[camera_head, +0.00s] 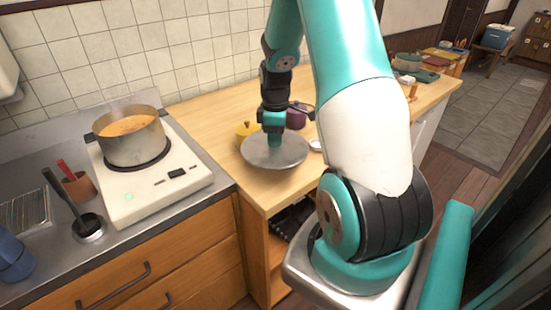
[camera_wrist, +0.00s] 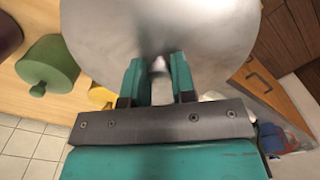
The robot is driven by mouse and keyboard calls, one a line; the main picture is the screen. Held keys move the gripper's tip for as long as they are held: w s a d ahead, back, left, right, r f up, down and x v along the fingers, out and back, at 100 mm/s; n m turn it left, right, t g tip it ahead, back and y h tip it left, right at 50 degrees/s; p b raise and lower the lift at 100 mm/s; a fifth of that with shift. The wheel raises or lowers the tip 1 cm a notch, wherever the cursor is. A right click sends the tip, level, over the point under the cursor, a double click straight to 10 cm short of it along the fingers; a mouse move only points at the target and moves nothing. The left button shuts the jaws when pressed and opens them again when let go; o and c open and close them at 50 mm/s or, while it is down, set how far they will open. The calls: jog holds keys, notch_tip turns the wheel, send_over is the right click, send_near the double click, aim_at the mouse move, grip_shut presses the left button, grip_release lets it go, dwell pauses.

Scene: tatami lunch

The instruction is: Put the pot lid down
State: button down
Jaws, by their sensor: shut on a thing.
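The pot lid (camera_head: 262,156) is a round grey metal disc over the wooden counter, near its front left part. It also fills the upper middle of the wrist view (camera_wrist: 100,40). My gripper (camera_head: 275,142) is above the lid, shut on its small knob, which shows between the two teal fingers in the wrist view (camera_wrist: 158,80). The lid looks about level and close to the counter; I cannot tell whether it touches. The pot (camera_head: 135,143) stands uncovered on the hob at left, with orange food in it.
The white hob (camera_head: 150,200) is left of the wooden counter (camera_head: 205,112). A yellow thing (camera_head: 243,129) and a dark purple thing (camera_head: 297,117) stand close behind the lid. A green round thing (camera_wrist: 47,65) shows in the wrist view. Utensil holders stand at the far left.

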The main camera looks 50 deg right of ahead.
notch_tip(320, 180, down, 8)
jog(key=shift+f+p, duration=0.1)
jog(key=shift+p, duration=0.2)
jog(key=c, duration=0.9)
grip_release()
jog(key=shift+f, duration=0.1)
jog(key=shift+c, duration=0.2)
